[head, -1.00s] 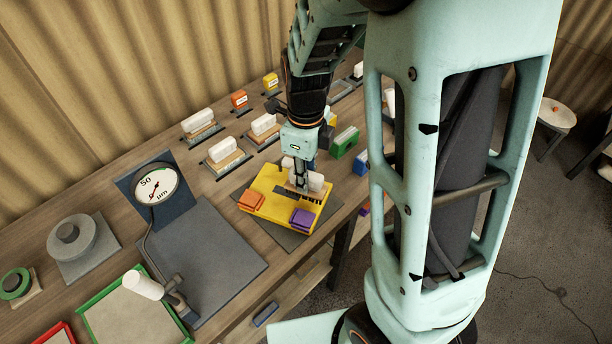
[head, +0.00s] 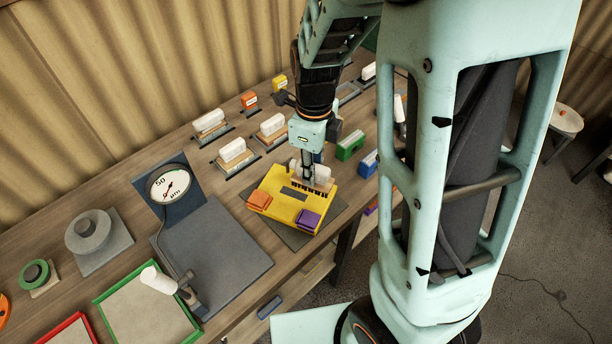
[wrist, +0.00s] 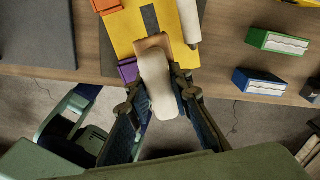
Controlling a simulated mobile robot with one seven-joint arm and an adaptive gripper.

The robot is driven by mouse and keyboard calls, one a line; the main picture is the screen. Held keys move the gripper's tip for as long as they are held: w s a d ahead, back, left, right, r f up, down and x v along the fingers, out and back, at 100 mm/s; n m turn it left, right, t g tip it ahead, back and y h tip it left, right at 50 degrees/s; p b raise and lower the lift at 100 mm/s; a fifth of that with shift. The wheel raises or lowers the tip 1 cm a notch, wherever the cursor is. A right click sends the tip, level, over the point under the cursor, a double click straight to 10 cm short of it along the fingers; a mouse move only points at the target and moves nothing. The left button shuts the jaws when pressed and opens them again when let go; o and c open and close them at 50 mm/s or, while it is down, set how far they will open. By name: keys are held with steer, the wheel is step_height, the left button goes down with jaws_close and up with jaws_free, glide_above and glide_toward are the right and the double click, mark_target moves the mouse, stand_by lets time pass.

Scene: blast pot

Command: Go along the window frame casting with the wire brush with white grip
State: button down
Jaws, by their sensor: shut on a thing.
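My gripper (head: 309,172) is shut on the wire brush with white grip (head: 322,173). In the wrist view the white grip (wrist: 160,85) lies between the fingers, with its wooden block (wrist: 153,42) toward the yellow piece. Dark bristles show at the brush's lower edge, over the yellow piece's far right part; whether they touch is unclear. The yellow piece (head: 270,186), seemingly the window frame casting, lies flat and has a dark rectangle (head: 294,194) in its middle. An orange block (head: 259,201) and a purple block (head: 308,219) sit on its near corners.
White-gripped brushes (head: 209,121) stand in holders behind. A green block (head: 349,145) and a blue block (head: 369,164) stand to the right. A white cylinder (wrist: 188,20) is close beside the brush.

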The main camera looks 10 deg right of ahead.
steer(key=shift+f+b, duration=1.7)
steer(key=shift+f, duration=0.95)
steer(key=c, duration=2.4)
jaws_free()
jaws_close()
steer(key=shift+f, duration=0.5)
steer(key=shift+f, duration=0.3)
steer(key=shift+a, duration=0.1)
